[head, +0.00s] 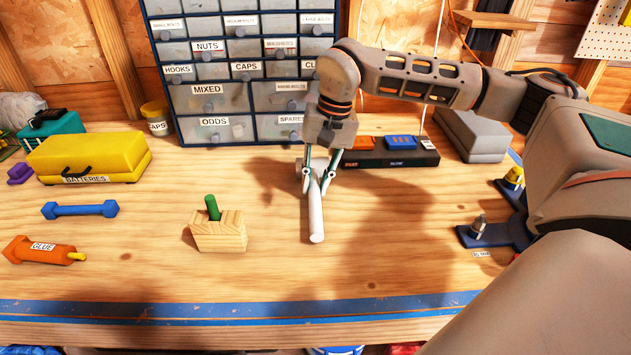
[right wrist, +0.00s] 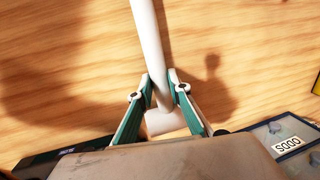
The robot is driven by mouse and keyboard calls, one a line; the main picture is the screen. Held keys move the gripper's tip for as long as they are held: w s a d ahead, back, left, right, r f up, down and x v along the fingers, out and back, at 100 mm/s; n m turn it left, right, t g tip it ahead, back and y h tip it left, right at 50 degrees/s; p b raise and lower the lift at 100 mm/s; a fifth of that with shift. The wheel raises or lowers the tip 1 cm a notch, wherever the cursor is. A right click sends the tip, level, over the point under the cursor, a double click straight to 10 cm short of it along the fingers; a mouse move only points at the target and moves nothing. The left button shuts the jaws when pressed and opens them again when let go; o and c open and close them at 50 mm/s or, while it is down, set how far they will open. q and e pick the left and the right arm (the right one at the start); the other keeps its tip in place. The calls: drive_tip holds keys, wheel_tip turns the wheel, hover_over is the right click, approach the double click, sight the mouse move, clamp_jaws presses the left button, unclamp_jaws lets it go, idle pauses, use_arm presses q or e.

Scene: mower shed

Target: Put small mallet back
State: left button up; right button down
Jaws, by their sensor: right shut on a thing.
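The small mallet (head: 316,215) is pale, with a long round handle and a short head. My right gripper (head: 319,180) is shut on its handle close to the head, over the middle of the workbench. The handle's free end points towards the front edge. In the right wrist view the mallet's handle (right wrist: 152,45) runs up between the two green-sided fingers (right wrist: 158,92), with the head just below them, partly hidden by the gripper. I cannot tell whether the mallet touches the bench top. My left gripper is not in view.
A wooden block (head: 218,234) with a green handle stands left of the mallet. Labelled drawers (head: 210,97) stand behind. A blue holder (head: 497,235) lies right.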

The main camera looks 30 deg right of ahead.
drive_tip(key=c, duration=1.9)
unclamp_jaws()
drive_tip(key=shift+f, duration=0.1)
drive_tip(key=r, duration=0.4)
drive_tip(key=d+r, duration=0.1)
drive_tip(key=r, duration=0.3)
drive_tip(key=s+d+r+p, duration=0.1)
drive_tip(key=r, duration=0.3)
drive_tip(key=shift+d, duration=0.1)
